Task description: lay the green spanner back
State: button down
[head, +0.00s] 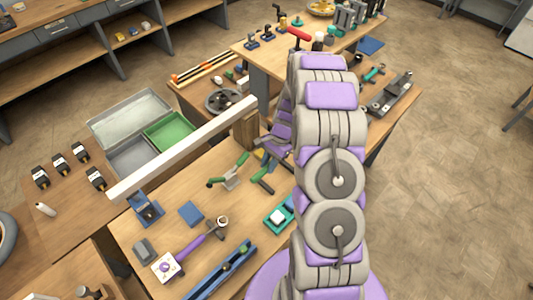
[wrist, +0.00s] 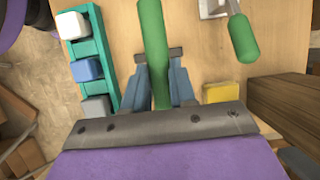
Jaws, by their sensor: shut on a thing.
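The green spanner (wrist: 154,35) shows in the wrist view as a plain green bar running up between the fingers of my gripper (wrist: 161,85). My gripper is shut on it, low over the wooden bench (wrist: 120,40). In the head view, a dark green bar (head: 263,184) beside my gripper (head: 268,160) looks like the same spanner. Its far end is cut off by the wrist view's top edge, and my arm hides part of the area in the head view. I cannot tell whether the spanner touches the bench.
A green-handled clamp (head: 230,173) lies left of my gripper; its handle (wrist: 243,38) shows close by. A teal rack (wrist: 98,52) with blocks is on the other side. A yellow block (wrist: 221,92), a wooden post (head: 245,132) and a long white beam (head: 185,147) are near.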

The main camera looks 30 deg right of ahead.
jog(key=shift+s+d+f, duration=0.1)
jog(key=shift+d, duration=1.25)
jog(key=shift+a+f, duration=1.1)
jog(key=shift+a, duration=0.15)
jog(key=shift+f, duration=0.35)
jog(key=d+f, duration=0.2)
jog(key=f, duration=0.1)
jog(key=shift+f, duration=0.4)
jog(key=shift+a+f, duration=0.15)
jog(key=shift+a, duration=0.7)
jog(key=shift+d+f, duration=0.15)
jog(key=shift+d, duration=0.3)
jog(key=c, duration=1.2)
grip_release()
jog(key=shift+d, duration=0.3)
jog(key=shift+c, duration=0.2)
jog(key=o, duration=0.3)
jog(key=shift+a, duration=0.2)
jog(key=shift+o, duration=0.6)
jog(key=shift+a, duration=0.4)
jog(key=shift+d+r, duration=0.25)
jog(key=shift+r, duration=0.05)
jog(key=p+v, duration=0.1)
jog(key=v, duration=1.4)
jog(key=shift+w+d+r, duration=0.1)
jog(key=shift+w+r, duration=0.1)
jog(key=shift+r, duration=0.1)
jog(key=shift+d+r, duration=0.3)
jog(key=shift+r, duration=0.1)
